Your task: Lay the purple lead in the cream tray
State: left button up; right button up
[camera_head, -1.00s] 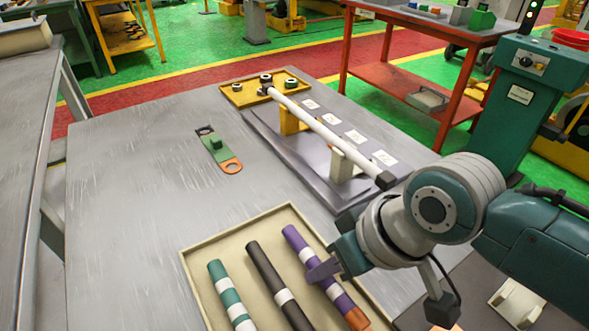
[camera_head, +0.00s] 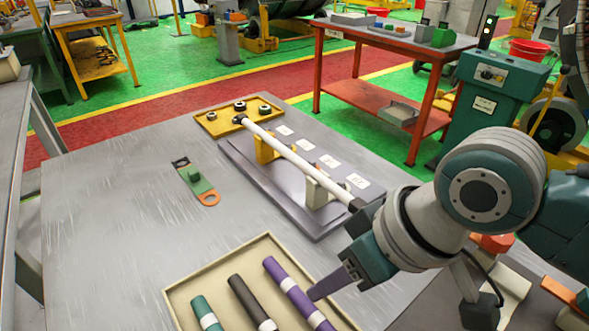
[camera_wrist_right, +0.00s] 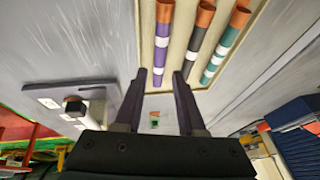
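The purple lead (camera_head: 283,285), with white bands, lies in the cream tray (camera_head: 215,264), on the right of a black lead (camera_head: 246,297) and a green lead (camera_head: 204,311). The wrist view shows its copper-coloured end (camera_wrist_right: 165,11) and the tray's edge (camera_wrist_right: 148,32). My right gripper (camera_head: 328,288) is just right of the purple lead in the head view. In the wrist view my right gripper (camera_wrist_right: 160,75) has its fingers apart, with nothing held between them; the purple lead lies beyond the fingertips. My left gripper is out of view.
A long white rod (camera_head: 290,155) rests on yellow and white supports on a grey base (camera_head: 240,160) behind the tray. A yellow tray (camera_head: 215,125) with small round parts stands at the back. A green-and-orange tool (camera_head: 197,182) lies mid-table. The table's left side is clear.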

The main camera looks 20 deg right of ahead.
jog(key=s+d+r+h, duration=0.1)
jog(key=s+d+r, duration=0.2)
jog(key=s, duration=0.4)
jog(key=s+d+r+m+h, duration=0.1)
jog(key=s+d+r+h, duration=0.1)
jog(key=s, duration=0.5)
jog(key=shift+d+r+m+p, duration=0.35)
jog(key=shift+d+r, duration=0.1)
jog(key=shift+r, duration=0.3)
jog(key=shift+s, duration=0.1)
